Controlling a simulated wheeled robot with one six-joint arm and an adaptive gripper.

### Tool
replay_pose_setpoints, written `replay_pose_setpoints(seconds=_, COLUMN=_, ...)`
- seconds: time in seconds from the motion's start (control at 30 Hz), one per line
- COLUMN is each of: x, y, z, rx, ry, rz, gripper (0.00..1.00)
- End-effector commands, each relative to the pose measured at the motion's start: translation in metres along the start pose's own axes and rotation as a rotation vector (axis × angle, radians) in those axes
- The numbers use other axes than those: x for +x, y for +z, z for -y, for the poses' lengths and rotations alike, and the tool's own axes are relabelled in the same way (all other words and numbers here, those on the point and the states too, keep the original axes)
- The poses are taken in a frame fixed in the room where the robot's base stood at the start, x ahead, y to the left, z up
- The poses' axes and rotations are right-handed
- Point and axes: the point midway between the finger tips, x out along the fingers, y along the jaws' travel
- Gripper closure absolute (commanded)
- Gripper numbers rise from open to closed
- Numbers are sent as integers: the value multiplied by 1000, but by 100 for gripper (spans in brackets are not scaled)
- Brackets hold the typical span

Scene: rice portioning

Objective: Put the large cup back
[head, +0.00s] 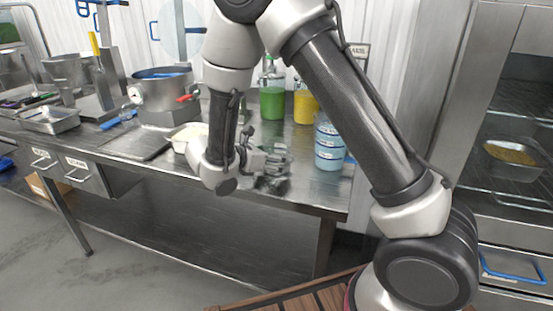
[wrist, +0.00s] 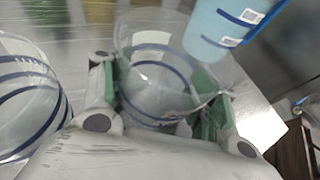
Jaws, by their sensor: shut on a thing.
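In the wrist view, my gripper (wrist: 156,100) has its green-padded fingers on both sides of a clear cup with blue bands, which I take to be the large cup (wrist: 160,72). The fingers are shut on it. A second clear cup with blue bands (wrist: 28,95) stands at the left, apart from the held one. In the head view, my gripper (head: 266,170) is low at the front edge of the steel table (head: 225,155). The cups there are blurred and partly hidden by my wrist, and I cannot tell whether the held cup touches the table.
Stacked light-blue containers (head: 329,150) stand close on the right; they show in the wrist view (wrist: 222,30). Green (head: 272,102) and yellow (head: 305,107) containers stand behind. A white tub (head: 187,137) is just left of my gripper, with a pot (head: 160,97) beyond.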

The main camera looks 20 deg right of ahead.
Motion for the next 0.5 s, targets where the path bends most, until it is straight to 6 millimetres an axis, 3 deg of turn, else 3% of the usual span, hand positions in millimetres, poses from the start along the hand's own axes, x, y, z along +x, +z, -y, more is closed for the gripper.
replay_pose_setpoints(seconds=0.17, x=1, y=-2, z=0, rx=-1, ry=0, rz=1, gripper=74)
replay_pose_setpoints(seconds=0.2, x=1, y=-3, z=0, rx=0, ry=0, rz=0, gripper=36)
replay_pose_setpoints(seconds=0.23, x=1, y=-2, z=0, rx=0, ry=0, rz=0, gripper=31)
replay_pose_setpoints(seconds=0.5, x=1, y=-2, z=0, rx=0, ry=0, rz=0, gripper=31)
